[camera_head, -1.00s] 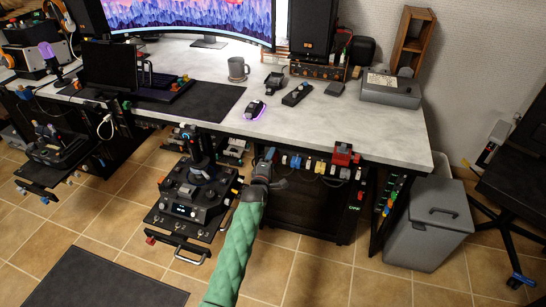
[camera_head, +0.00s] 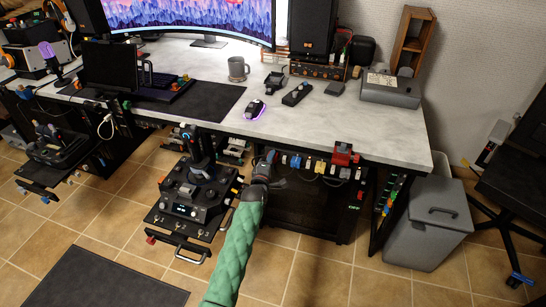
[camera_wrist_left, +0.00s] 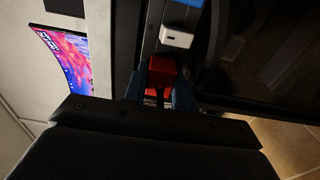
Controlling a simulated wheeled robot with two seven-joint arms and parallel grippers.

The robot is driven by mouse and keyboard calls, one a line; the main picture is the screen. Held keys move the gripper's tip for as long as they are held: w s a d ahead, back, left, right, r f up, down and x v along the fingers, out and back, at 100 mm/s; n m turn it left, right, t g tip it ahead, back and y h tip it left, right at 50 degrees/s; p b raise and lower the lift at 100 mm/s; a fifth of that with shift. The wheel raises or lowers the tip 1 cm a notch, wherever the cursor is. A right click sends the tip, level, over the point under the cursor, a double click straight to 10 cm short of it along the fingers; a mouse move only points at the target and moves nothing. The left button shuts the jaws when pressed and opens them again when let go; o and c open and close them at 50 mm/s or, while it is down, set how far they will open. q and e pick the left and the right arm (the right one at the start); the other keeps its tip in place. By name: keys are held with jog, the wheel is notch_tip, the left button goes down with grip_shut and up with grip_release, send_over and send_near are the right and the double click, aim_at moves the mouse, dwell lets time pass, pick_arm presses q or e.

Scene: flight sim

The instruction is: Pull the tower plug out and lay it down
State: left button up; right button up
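My left gripper (camera_head: 266,166) is at the left end of a row of plugs under the desk's front edge. In the left wrist view, a red plug (camera_wrist_left: 162,70) with a dark cable sits in a dark strip. The two blue fingers of my left gripper (camera_wrist_left: 160,92) stand on either side of it. The red plug lies between the fingertips; whether they press on it is unclear. In the head view the gripper hides this plug. A white plug (camera_wrist_left: 177,37) and a blue one are beyond it. My right gripper is not in view.
A black tower (camera_head: 305,207) stands under the desk, right of my gripper. A joystick panel (camera_head: 188,200) is close on the left. A red block (camera_head: 345,152) sits farther right along the row.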

pick_arm(q)
grip_shut()
jog(key=shift+s, duration=0.2)
jog(key=shift+p+v, duration=1.5)
jog(key=shift+v, duration=1.3)
jog(key=shift+s+a, duration=0.15)
jog(key=p+v, duration=0.4)
jog(key=v, duration=0.5)
jog(key=shift+s, duration=0.35)
jog(key=shift+a+r, duration=0.1)
notch_tip(320, 180, up, 20)
jog(key=p, duration=1.6)
jog(key=shift+f, duration=0.25)
